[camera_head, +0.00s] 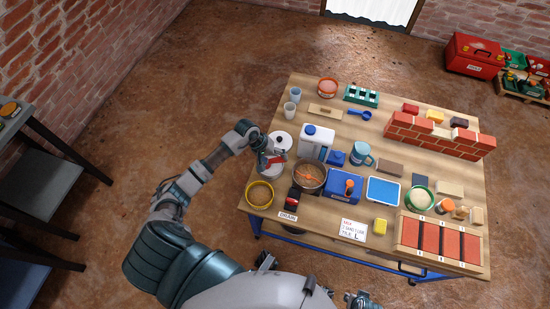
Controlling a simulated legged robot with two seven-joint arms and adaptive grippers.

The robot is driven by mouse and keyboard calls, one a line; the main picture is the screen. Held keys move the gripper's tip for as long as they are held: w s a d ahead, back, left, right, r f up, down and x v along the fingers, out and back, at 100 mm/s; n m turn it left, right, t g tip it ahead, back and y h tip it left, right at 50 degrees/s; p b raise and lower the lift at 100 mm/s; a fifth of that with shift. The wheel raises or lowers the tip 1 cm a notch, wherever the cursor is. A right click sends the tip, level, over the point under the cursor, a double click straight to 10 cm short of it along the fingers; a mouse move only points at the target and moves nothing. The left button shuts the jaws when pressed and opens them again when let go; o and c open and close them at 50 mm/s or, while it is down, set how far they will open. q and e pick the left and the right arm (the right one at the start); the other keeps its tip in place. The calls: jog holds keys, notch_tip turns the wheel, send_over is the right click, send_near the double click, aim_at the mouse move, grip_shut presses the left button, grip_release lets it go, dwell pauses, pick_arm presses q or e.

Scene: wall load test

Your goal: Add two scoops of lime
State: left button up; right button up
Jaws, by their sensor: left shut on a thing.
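My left gripper (271,160) is shut on a pale container with a red mark (277,160), at the left edge of the table. The gripper hides part of it, and I cannot tell if it touches the table. A white round-topped tub (281,139) is right behind it; I cannot tell whether they are one piece. A dark mixing bowl (322,187) with brownish contents stands to the right. A blue scoop (361,114) lies farther back. A grey part at the bottom edge may be my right gripper (361,300); its jaws are unclear.
A small brick wall (440,137) stands at right. A card (353,230) seems to read "MIX"; its smaller text is unclear.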

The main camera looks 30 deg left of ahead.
aim_at(274, 160)
pick_arm(q)
jog(key=shift+a, duration=0.15)
jog(key=shift+d+r, duration=0.15)
jog(key=shift+d, duration=0.1)
jog(key=shift+a+r+p, duration=0.15)
jog(key=shift+r+p, duration=0.9)
jog(key=shift+r, duration=1.5)
